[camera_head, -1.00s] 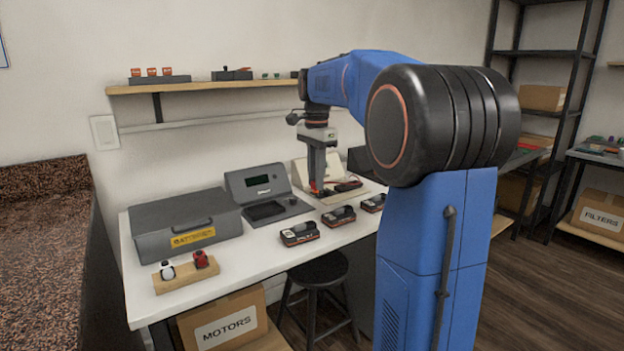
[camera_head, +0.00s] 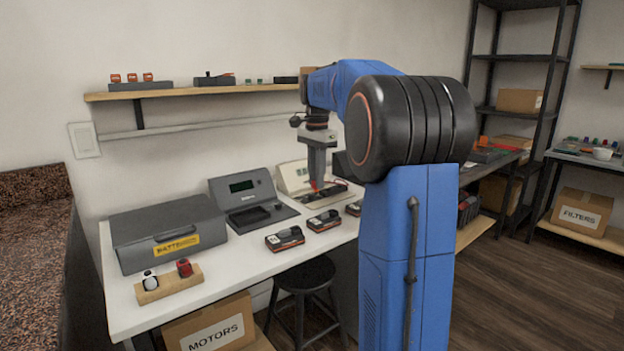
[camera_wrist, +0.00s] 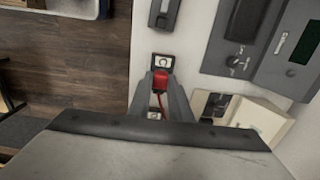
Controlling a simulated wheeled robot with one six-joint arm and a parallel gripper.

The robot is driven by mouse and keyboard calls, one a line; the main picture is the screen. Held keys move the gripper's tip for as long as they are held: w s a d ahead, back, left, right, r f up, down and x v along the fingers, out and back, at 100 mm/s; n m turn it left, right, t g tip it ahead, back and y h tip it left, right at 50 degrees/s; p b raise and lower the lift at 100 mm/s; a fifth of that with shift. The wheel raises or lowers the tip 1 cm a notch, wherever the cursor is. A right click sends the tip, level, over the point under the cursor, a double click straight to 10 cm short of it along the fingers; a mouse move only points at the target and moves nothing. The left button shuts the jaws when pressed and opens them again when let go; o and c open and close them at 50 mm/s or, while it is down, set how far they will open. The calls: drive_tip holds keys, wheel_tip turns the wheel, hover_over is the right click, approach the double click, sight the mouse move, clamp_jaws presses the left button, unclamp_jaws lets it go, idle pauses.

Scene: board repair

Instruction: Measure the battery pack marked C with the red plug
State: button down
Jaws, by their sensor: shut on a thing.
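My gripper (camera_head: 315,184) is shut on a red plug (camera_wrist: 161,79) and holds it above the bench, in front of the cream meter (camera_head: 294,178). A thin red lead (camera_wrist: 163,108) trails from the plug in the wrist view. Just past the plug there is a dark pack end with a pale square label (camera_wrist: 160,62); the mark looks like a C turned sideways. My fingers and the plug hide the rest of that pack. Whether plug and pack touch cannot be told. In the head view the right-hand battery pack (camera_head: 354,208) is partly behind my arm.
Two more packs (camera_head: 285,238) (camera_head: 323,221) lie along the bench front. A grey tester (camera_head: 241,187), a grey battery case (camera_head: 160,232) and a wooden block (camera_head: 160,287) with white and red pieces stand left. A stool (camera_head: 305,275) is in front.

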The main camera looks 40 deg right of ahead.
drive_tip(key=w+d, duration=0.1)
drive_tip(key=d, duration=0.6)
drive_tip(key=shift+d, duration=0.35)
drive_tip(key=shift+f, duration=0.1)
idle(0.5)
drive_tip(key=shift+f, duration=3.15)
drive_tip(key=shift+f, duration=1.65)
idle(1.6)
